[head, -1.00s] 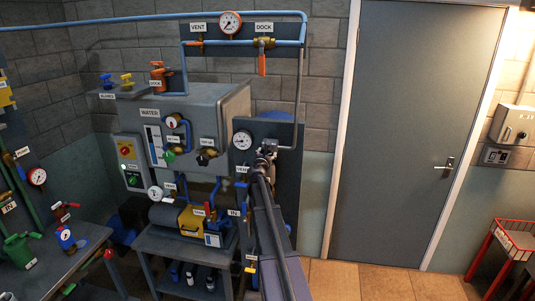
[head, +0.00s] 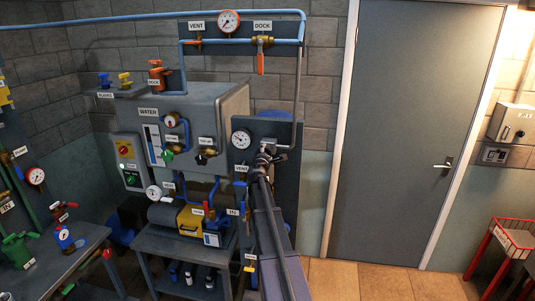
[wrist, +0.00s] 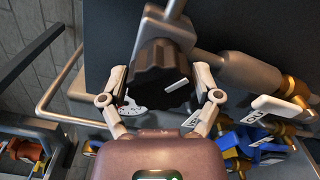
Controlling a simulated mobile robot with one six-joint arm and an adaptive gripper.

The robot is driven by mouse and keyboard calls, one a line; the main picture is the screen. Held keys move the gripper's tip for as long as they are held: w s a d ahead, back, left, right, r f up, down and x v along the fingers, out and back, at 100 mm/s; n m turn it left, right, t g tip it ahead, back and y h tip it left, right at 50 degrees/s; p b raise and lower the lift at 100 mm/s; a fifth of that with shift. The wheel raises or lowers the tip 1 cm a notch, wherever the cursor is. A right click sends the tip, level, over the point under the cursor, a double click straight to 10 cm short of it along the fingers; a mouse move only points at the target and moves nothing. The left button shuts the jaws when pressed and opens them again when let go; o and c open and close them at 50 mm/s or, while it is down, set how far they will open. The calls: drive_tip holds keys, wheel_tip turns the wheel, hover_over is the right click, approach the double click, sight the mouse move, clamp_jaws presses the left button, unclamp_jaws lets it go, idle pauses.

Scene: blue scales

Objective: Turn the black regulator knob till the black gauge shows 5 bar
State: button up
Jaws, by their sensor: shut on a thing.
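The black regulator knob (wrist: 158,75) is ribbed, with a white pointer line. In the wrist view it sits between the two fingers of my gripper (wrist: 159,79), which is shut on it. In the head view my gripper (head: 266,160) is at the dark panel and hides the knob. The black gauge (head: 242,139), with a white dial and dark rim, is just up and left of my gripper. Its needle is too small to read exactly. Part of a white dial (wrist: 133,107) shows below the knob in the wrist view.
A grey pipe (head: 298,95) runs down to the panel beside my gripper. A red-rimmed gauge (head: 228,22) and the orange DOCK valve handle (head: 261,62) are above. The WATER cabinet (head: 222,110) stands left. The door (head: 405,140) is right, with clear floor before it.

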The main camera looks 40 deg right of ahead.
drive_tip(key=m, duration=0.5)
drive_tip(key=shift+s+a+f+m, duration=0.15)
drive_tip(key=shift+f+m, duration=0.1)
drive_tip(key=shift+m, duration=0.15)
drive_tip(key=o, duration=0.9)
drive_tip(key=shift+c, duration=0.2)
drive_tip(key=shift+o, duration=0.3)
drive_tip(key=v, duration=1.1)
drive_tip(key=shift+s+a, duration=0.3)
